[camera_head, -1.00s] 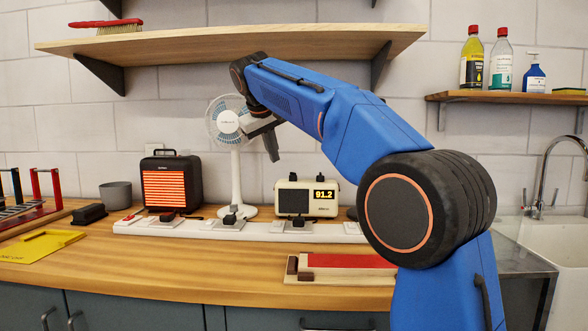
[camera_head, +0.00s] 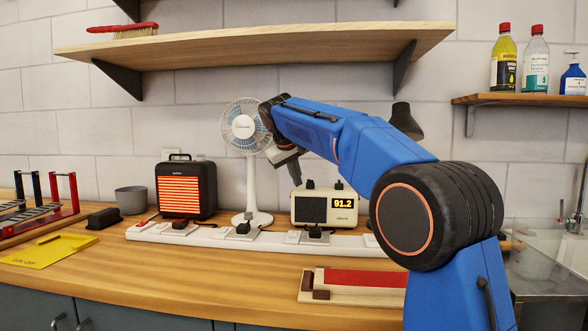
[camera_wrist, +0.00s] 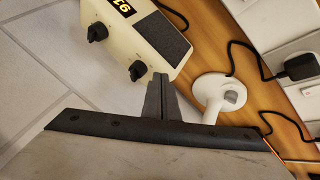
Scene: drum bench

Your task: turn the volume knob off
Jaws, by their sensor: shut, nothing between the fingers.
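The cream radio (camera_head: 323,218) stands on the counter with a dark speaker panel at left and a lit 91.2 display at right. Two dark knobs sit on its top; no readable label shows which is volume. In the wrist view the near knob (camera_wrist: 137,70) is at the speaker end and the far knob (camera_wrist: 97,32) at the display end. My gripper (camera_head: 297,182) is shut and empty, pointing down at the radio's left top end. In the wrist view its fingertips (camera_wrist: 160,76) are beside the near knob; I cannot tell whether they touch it.
The white fan (camera_head: 243,128) stands just left of the radio, its base close to my gripper. A glowing heater (camera_head: 184,189) is farther left. A white power strip (camera_head: 205,237) with plugs runs in front. The shelf (camera_head: 255,48) hangs above my arm. The counter front is mostly clear.

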